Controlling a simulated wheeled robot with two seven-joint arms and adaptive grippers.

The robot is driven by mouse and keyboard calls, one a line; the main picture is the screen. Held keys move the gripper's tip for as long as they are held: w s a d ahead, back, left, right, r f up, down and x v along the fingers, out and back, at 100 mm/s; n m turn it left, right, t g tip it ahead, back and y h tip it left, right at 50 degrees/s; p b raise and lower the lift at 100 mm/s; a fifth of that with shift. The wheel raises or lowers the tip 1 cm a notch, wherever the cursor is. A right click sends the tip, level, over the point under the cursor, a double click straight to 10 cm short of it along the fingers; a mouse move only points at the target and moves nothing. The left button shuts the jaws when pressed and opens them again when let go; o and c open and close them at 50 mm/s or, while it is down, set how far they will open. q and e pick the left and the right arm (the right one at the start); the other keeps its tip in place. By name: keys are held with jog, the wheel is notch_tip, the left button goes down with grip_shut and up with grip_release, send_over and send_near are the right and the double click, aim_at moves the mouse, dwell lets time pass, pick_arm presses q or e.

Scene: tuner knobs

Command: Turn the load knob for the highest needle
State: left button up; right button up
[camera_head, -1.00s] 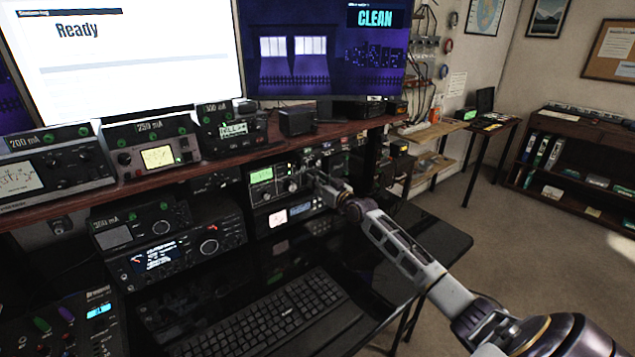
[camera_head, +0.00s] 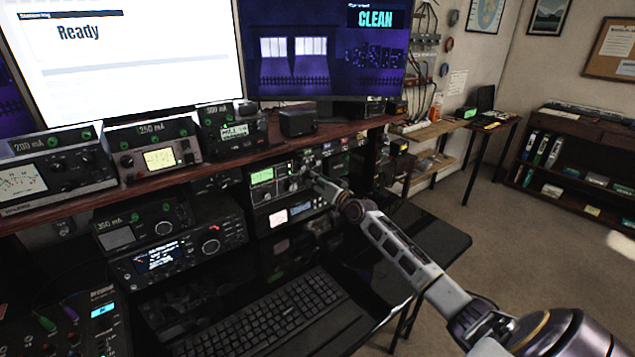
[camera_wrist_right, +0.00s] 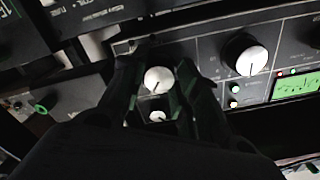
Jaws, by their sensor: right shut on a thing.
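The tuner (camera_head: 262,193) is a dark unit under the shelf with a lit green meter (camera_head: 262,175); its needle is too small to read. In the right wrist view, the meter (camera_wrist_right: 293,88) is at the right edge. My right gripper (camera_head: 307,172) is at the tuner's right end, its fingers (camera_wrist_right: 159,85) shut around a white-capped knob (camera_wrist_right: 158,78). I cannot read the knob's label. A second small white knob (camera_wrist_right: 156,115) shows between the fingers. A larger white-capped knob (camera_wrist_right: 245,55) is between the held knob and the meter. My left gripper is out of view.
A shelf (camera_head: 160,175) above carries several meters and radios. A black radio (camera_head: 178,255) stands left of the tuner, and a keyboard (camera_head: 275,318) lies in front. A dark desk surface (camera_head: 430,230) extends to the right beneath my right arm.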

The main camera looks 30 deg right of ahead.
jog(key=o, duration=1)
jog(key=shift+s+d, duration=0.15)
jog(key=shift+s, duration=1.85)
jog(key=shift+s+d, duration=0.2)
jog(key=shift+s, duration=1.8)
jog(key=shift+s+d, duration=0.15)
jog(key=shift+s, duration=1.85)
